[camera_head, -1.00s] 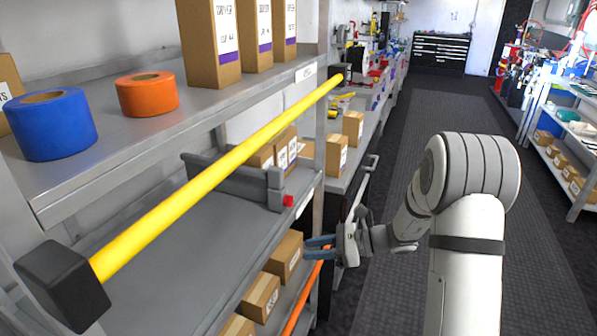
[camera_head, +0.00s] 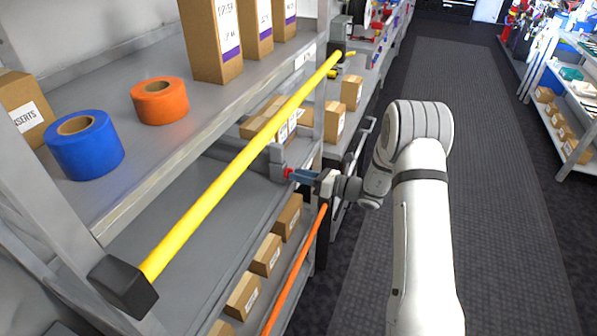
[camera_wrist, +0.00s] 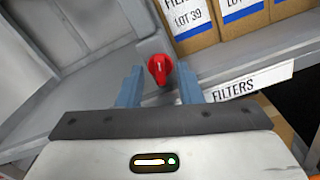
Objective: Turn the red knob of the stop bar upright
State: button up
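The red knob (camera_head: 288,173) sits on the end of a grey block (camera_head: 276,156) at the shelf's front edge, behind the yellow bar. In the wrist view the red knob (camera_wrist: 160,70) is rounded, narrows toward the bottom and has a small pale mark. My gripper (camera_head: 299,176) is at the knob, coming from the right. In the wrist view my gripper (camera_wrist: 160,82) is open, with one blue finger on each side of the knob and visible gaps. I cannot tell how far the knob leans from upright.
A yellow bar (camera_head: 236,168) with a black end runs diagonally along the shelf front, close to my gripper. Cartons (camera_head: 266,254) and an orange bar (camera_head: 296,268) are below. Blue tape (camera_head: 85,150) and orange tape (camera_head: 160,103) lie on the upper shelf. The aisle at right is clear.

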jog(key=shift+w+a, duration=0.15)
jog(key=shift+a, duration=0.35)
jog(key=shift+c, duration=0.2)
grip_shut()
